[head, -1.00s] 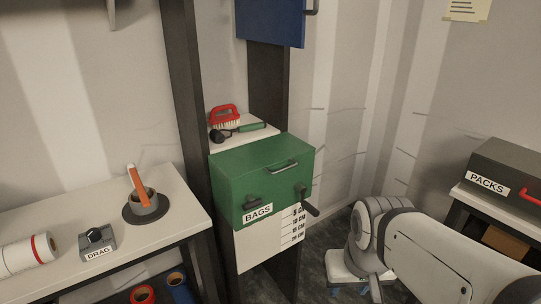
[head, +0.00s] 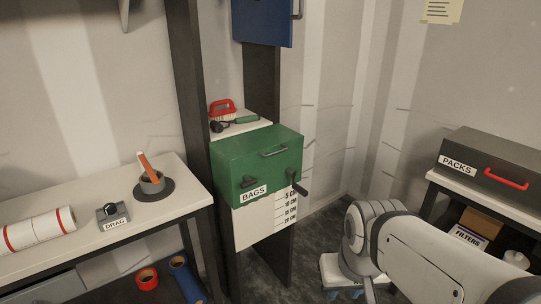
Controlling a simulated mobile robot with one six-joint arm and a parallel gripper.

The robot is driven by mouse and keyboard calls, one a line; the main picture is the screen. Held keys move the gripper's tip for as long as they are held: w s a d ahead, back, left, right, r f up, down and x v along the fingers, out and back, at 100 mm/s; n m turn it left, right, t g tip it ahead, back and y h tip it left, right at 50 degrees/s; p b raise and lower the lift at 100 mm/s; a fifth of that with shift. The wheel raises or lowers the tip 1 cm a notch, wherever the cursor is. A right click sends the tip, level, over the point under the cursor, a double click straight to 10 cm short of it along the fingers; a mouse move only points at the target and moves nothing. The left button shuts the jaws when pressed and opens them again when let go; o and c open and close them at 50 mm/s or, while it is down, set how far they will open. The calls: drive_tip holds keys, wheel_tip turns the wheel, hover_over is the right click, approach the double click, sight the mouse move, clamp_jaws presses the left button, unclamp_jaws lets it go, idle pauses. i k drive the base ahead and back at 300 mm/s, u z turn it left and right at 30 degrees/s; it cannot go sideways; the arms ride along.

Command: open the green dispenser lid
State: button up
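The green dispenser (head: 232,168), labelled BAGS, is mounted on a dark post in the middle of the head view. Its green lid (head: 270,143) looks closed and has a grey bar handle (head: 273,151) near its front edge. A dark knob sits on the left of its front and a dark crank handle (head: 298,187) sticks out at the right. My arm shows at the lower right, apart from the dispenser. My gripper is not in view.
A red brush (head: 222,109) and a green-handled tool lie on a shelf behind the lid. A white bench (head: 85,232) at left holds a roll, a DRAG block and a cup. A grey PACKS box (head: 495,160) stands at right. A blue panel (head: 263,20) hangs above.

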sight(239, 147)
drive_tip(key=z, duration=0.45)
drive_tip(key=i, duration=1)
drive_tip(key=u, duration=0.45)
